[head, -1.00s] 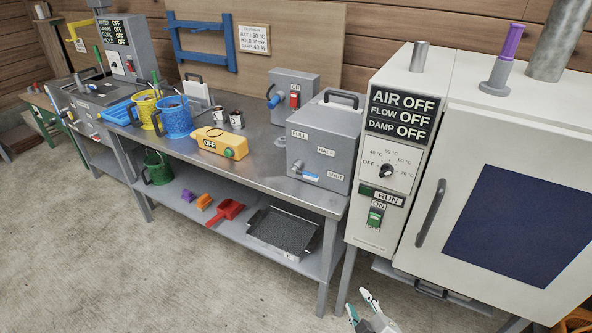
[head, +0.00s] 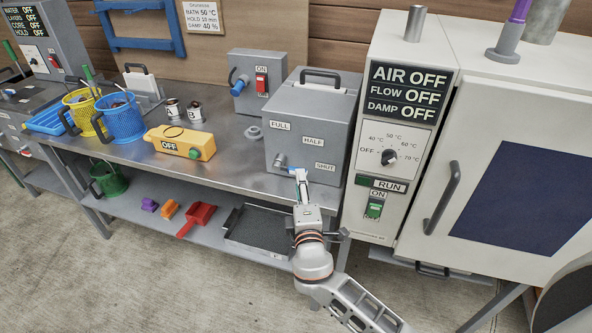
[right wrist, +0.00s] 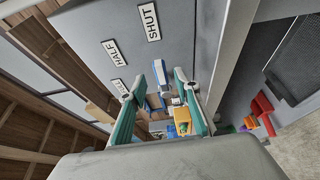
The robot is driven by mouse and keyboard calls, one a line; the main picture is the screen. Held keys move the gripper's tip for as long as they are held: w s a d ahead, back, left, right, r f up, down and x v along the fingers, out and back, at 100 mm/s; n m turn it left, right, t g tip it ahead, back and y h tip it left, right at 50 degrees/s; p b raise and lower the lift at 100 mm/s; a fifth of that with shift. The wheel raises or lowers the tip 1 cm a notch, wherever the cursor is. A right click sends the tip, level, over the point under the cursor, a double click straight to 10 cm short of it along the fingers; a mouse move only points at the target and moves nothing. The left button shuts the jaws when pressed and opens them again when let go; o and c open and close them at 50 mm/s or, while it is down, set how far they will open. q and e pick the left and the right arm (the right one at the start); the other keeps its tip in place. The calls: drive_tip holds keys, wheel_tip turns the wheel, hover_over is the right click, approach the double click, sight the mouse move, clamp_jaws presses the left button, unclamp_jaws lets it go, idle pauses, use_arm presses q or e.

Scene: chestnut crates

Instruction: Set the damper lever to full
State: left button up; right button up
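The damper lever (head: 283,164) is on the front of a grey box (head: 310,105) with labels FULL, HALF and SHUT. Its grey pivot is lower left on that face; its handle points right, toward the SHUT label (head: 325,167). My right gripper (head: 299,178) is at the handle's end and partly hides it. In the right wrist view, the fingers of my right gripper (right wrist: 168,74) stand apart close to the box face, below the SHUT label (right wrist: 148,22). Whether they touch the handle I cannot tell. My left gripper is out of view.
A white cabinet (head: 405,195) with an AIR, FLOW and DAMP display reading OFF stands close on the right. On the bench are a yellow box (head: 180,141), a blue basket (head: 122,120) and a switch box (head: 258,75). A dark tray (head: 257,229) lies on the shelf below.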

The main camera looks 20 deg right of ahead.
sight(289, 169)
drive_tip(key=x, duration=0.5)
drive_tip(key=shift+w, duration=0.3)
clamp_jaws()
